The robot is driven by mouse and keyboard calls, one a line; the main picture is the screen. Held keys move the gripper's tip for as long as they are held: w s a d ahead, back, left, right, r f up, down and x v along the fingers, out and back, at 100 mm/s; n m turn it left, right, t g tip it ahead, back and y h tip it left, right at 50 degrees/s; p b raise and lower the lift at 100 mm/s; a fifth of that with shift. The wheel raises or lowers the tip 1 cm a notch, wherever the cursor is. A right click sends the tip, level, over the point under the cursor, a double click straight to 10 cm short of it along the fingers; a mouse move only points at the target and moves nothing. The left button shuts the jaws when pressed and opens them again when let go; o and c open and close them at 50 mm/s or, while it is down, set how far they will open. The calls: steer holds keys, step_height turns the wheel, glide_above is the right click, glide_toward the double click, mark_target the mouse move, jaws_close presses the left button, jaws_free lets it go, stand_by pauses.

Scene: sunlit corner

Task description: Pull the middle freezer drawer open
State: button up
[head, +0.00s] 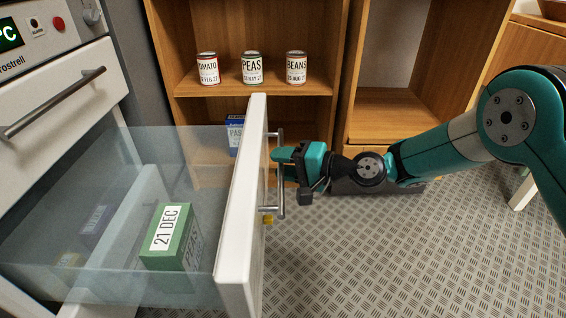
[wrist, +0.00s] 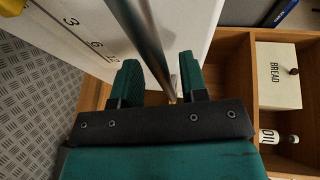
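The freezer drawer is pulled far out, with its white front (head: 240,215) facing right and its clear bin behind. It sits below a closed upper drawer front (head: 60,105). Its metal bar handle (head: 281,200) also shows in the wrist view (wrist: 146,30). My gripper (head: 284,160) is at the handle. In the wrist view my gripper's fingers (wrist: 160,82) are apart, one on each side of the bar, with a gap visible. A green box (head: 172,238) labelled 21 DEC lies in the bin.
A wooden shelf unit (head: 250,90) with several cans stands behind the drawer. A blue box (head: 235,135) is on its lower shelf, partly hidden by the drawer front. Patterned floor (head: 380,250) is clear to the right of the drawer.

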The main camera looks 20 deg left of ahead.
steer(key=shift+a, duration=0.15)
steer(key=d+r+p, duration=0.3)
steer(key=d+p, duration=0.2)
steer(key=d, duration=1.2)
steer(key=shift+s+d, duration=0.15)
steer(key=shift+s, duration=0.1)
